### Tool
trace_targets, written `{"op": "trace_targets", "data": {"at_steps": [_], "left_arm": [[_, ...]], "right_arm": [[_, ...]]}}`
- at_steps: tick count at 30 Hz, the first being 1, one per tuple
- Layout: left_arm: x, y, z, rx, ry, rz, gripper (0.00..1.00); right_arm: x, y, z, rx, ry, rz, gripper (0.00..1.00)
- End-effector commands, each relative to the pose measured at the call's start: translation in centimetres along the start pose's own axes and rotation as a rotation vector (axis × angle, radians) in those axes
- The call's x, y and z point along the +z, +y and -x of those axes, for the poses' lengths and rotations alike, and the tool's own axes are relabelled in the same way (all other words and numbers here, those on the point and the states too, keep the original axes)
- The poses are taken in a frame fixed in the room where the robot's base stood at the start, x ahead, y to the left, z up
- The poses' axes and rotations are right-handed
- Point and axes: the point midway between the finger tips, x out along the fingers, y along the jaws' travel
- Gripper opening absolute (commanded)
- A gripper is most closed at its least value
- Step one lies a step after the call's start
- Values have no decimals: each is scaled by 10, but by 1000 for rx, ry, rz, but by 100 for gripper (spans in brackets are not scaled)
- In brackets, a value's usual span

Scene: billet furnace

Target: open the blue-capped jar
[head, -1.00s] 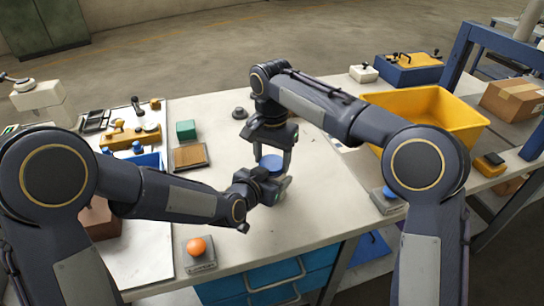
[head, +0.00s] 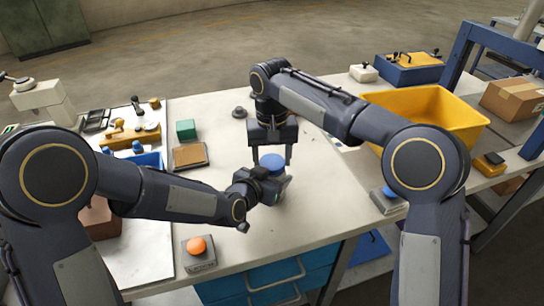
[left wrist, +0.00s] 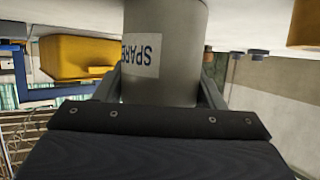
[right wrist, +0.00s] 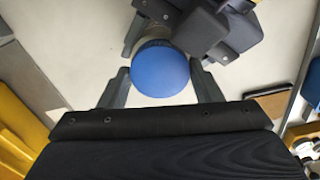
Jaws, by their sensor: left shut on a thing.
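The jar has a round blue cap (head: 271,162) and a grey body with a white label, seen in the left wrist view (left wrist: 165,60). The cap also shows from above in the right wrist view (right wrist: 160,70). My left gripper (head: 275,184) is shut on the jar's body from the side, below the cap. My right gripper (head: 271,160) points down over the cap. Its fingers are apart on both sides of the cap, with a gap to it in the right wrist view (right wrist: 160,85). The cap sits on the jar.
A yellow bin (head: 430,115) stands at the right. An orange knob on a grey base (head: 198,252) is at the front edge. A green block (head: 186,129) and a brown-topped pad (head: 188,156) lie to the left. The table behind the jar is mostly clear.

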Motion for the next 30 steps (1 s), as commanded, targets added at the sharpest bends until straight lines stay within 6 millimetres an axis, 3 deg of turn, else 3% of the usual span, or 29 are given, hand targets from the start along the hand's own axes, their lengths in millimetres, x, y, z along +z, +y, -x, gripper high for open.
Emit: {"op": "trace_targets", "data": {"at_steps": [1, 4, 13, 22, 30], "left_arm": [[0, 0, 0, 0, 1, 0, 0], [0, 0, 0, 0, 1, 0, 0], [0, 0, 0, 0, 1, 0, 0], [0, 0, 0, 0, 1, 0, 0], [-1, 0, 0, 0, 1, 0, 0]], "right_arm": [[0, 0, 0, 0, 0, -1, 66], [0, 0, 0, 0, 0, -1, 78], [0, 0, 3, 0, 1, -2, 78], [0, -1, 39, -1, 2, -2, 78], [0, 0, 46, 5, -8, -57, 75]]}}
